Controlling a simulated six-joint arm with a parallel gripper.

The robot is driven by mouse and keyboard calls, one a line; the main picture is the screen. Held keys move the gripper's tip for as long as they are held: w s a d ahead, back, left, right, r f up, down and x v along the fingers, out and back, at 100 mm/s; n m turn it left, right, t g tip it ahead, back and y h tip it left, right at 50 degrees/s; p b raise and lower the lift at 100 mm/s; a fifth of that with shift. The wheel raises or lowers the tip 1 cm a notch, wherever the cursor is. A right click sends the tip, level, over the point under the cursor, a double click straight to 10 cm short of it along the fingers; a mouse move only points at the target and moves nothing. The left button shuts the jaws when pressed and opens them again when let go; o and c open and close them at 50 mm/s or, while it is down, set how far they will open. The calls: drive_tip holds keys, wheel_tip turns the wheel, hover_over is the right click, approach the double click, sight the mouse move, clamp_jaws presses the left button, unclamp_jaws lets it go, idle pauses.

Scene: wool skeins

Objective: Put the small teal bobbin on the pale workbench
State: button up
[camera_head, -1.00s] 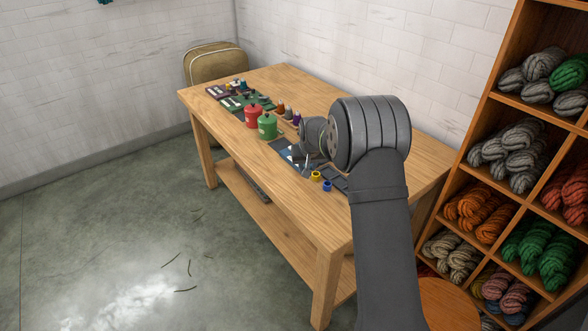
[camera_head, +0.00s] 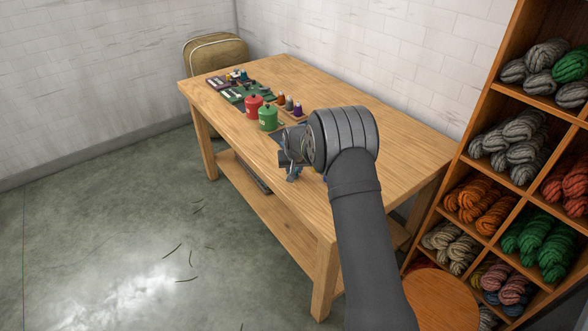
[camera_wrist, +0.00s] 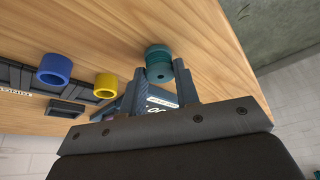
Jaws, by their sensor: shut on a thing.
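The small teal bobbin (camera_wrist: 158,62) sits between my fingertips in the wrist view, its round end with a dark hole facing the camera. My gripper (camera_wrist: 161,76) is shut on it. In the head view my gripper (camera_head: 291,168) is over the front edge area of the pale wooden workbench (camera_head: 400,158), and the bobbin cannot be made out there. The bench top also fills much of the wrist view (camera_wrist: 105,25). I cannot tell whether the bobbin touches the bench.
A blue ring (camera_wrist: 55,69) and a yellow ring (camera_wrist: 107,86) are beside my gripper in the wrist view. The bench's right and back parts are clear. A yarn shelf (camera_head: 478,190) stands at right.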

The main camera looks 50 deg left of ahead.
drive_tip(key=o, duration=0.9)
drive_tip(key=shift+f, duration=0.15)
drive_tip(key=shift+o, duration=0.2)
drive_tip(key=v, duration=1.2)
drive_tip(key=shift+r, duration=0.25)
drive_tip(key=x, duration=1.2)
drive_tip(key=shift+a+r, duration=0.1)
drive_tip(key=shift+r, duration=1.35)
